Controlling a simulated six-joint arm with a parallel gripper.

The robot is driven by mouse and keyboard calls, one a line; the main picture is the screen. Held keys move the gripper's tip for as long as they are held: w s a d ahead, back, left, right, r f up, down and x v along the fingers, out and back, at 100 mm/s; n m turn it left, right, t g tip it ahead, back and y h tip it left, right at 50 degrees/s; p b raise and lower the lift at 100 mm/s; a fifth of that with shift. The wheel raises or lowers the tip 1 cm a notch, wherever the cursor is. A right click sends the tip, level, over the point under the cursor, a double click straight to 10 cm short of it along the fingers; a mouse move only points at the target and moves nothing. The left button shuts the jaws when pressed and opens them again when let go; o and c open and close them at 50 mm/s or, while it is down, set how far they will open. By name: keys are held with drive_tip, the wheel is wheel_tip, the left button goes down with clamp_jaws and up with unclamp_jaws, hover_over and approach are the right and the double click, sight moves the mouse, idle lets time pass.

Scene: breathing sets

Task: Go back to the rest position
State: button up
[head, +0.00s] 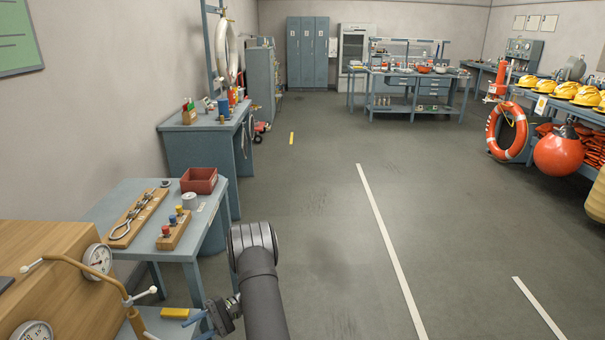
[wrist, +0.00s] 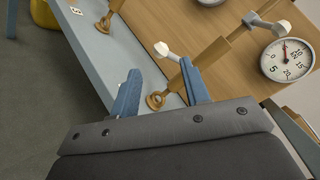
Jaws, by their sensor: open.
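My gripper (head: 200,323) is low at the lower left of the head view, beside my dark arm. Its blue fingers are apart. In the wrist view my gripper (wrist: 160,70) shows both blue fingers spread, with nothing held between them. A brass pipe (head: 112,278) with white-tipped handles stands on the bench just left of my gripper in the head view. In the wrist view the brass pipe (wrist: 180,78) shows behind and between the fingers; whether they touch it I cannot tell.
A wooden panel (head: 60,275) carries round gauges (head: 97,260). A blue table (head: 190,240) holds a red bin (head: 199,180) and wooden blocks with fittings. A yellow block (head: 174,313) lies near my gripper. The floor (head: 320,220) to the right is clear.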

drive_tip(key=v, duration=0.9)
drive_tip(key=x, duration=1.8)
drive_tip(key=shift+d, duration=0.1)
drive_tip(key=shift+s+m+t+y, duration=0.2)
drive_tip(key=shift+m+t+y, duration=0.1)
drive_tip(key=shift+t+y, duration=0.15)
drive_tip(key=shift+s+a+m+t+y, duration=2)
drive_tip(key=shift+m+t, duration=1.7)
drive_tip(key=shift+t, duration=1.75)
drive_tip(key=d, duration=0.7)
drive_tip(key=shift+s, duration=0.2)
drive_tip(key=shift+o, duration=0.2)
drive_tip(key=shift+h, duration=0.25)
